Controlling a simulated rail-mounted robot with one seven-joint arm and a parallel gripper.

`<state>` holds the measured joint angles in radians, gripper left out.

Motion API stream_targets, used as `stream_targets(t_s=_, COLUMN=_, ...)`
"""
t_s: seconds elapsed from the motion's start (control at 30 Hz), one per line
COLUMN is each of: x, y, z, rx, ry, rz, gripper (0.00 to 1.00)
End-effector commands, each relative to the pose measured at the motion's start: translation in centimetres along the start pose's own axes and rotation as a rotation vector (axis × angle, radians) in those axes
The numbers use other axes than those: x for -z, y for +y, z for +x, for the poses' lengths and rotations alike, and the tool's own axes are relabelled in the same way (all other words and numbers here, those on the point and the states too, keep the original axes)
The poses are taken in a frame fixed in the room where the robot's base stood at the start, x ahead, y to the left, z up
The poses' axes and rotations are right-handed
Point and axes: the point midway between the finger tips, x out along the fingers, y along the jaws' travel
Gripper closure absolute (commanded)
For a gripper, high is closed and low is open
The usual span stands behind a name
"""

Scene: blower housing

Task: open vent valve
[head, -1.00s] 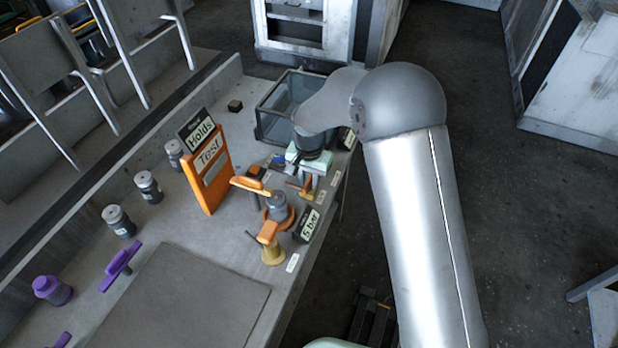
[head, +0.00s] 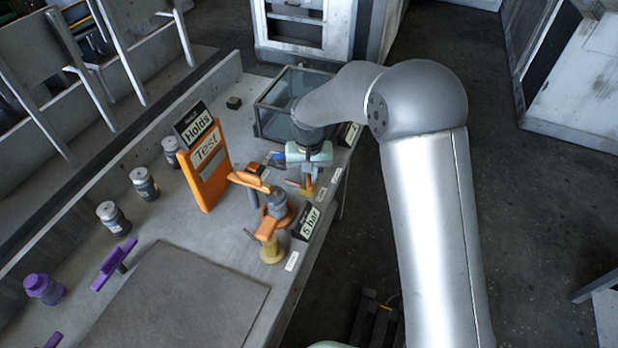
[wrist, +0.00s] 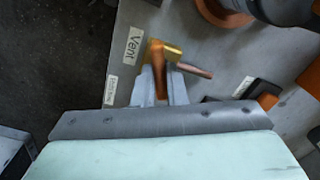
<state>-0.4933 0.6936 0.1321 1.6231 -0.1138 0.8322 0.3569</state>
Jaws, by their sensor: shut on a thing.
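The vent valve has a brass body (wrist: 172,50) and an orange lever (wrist: 160,84) beside the "Vent" label (wrist: 132,45) in the wrist view. A short copper-coloured stub (wrist: 196,70) sticks out to its right. My gripper (wrist: 163,88) is shut on the lever, with one pale finger on each side of it. In the head view my gripper (head: 309,178) is low over the valve (head: 306,192) at the bench's right edge. My wrist hides part of the valve there.
An orange and grey fitting (head: 274,208) with a "5 bar" sign (head: 307,222) stands close by. An orange "Test" board (head: 205,165) stands left of it. A clear bin (head: 283,100) is behind my gripper. A flat grey mat (head: 185,300) lies in front.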

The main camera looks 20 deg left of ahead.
Motion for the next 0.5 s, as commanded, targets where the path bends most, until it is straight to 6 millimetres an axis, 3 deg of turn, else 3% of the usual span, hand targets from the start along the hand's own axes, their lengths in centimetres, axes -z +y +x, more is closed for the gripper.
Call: stream_targets(t_s=0.5, x=-0.01, y=0.02, z=0.09, rx=0.000, ry=0.000, rz=-0.492, gripper=1.00)
